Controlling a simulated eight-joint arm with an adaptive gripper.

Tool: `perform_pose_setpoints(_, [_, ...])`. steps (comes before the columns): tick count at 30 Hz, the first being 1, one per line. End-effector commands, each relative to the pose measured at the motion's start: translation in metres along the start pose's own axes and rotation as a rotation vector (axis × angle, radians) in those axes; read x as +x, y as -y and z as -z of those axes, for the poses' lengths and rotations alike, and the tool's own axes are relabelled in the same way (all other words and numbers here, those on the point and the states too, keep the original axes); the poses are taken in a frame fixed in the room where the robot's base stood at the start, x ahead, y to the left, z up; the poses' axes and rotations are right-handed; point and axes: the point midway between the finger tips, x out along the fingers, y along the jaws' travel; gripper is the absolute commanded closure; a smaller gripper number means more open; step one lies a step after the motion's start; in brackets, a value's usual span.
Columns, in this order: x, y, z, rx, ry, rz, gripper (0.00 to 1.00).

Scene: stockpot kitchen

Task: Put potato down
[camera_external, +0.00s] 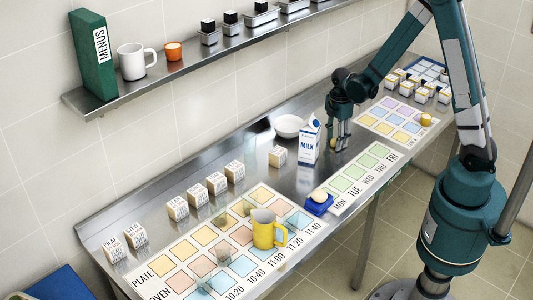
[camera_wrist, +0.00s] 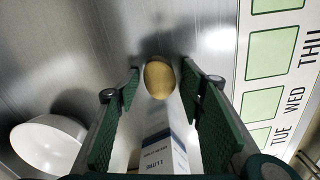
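The potato (camera_wrist: 159,78) is a small tan-brown oval on the bare steel counter. It shows in the wrist view between and just beyond my fingertips. In the external view, my gripper (camera_external: 341,146) points down at the counter, right of the milk carton (camera_external: 310,141). My gripper (camera_wrist: 160,84) is open in the wrist view, with green pads on both sides of the potato and narrow gaps beside it. In the external view, the potato is mostly hidden by the fingers.
A white bowl (camera_external: 288,126) stands left of the carton. A weekday chart (camera_external: 362,172) lies in front. Several labelled cubes line the counter.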

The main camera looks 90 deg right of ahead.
Motion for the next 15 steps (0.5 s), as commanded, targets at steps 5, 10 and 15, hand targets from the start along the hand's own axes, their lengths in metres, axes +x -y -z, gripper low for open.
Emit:
perform_pose_setpoints(5, [-0.0003,0.0,0.0,0.0,0.0,0.0,0.59])
perform_pose_setpoints(10, [-0.0006,0.0,0.0,0.0,0.0,0.0,0.59])
perform_pose_setpoints(15, [-0.0036,0.0,0.0,0.0,0.0,0.0,0.59])
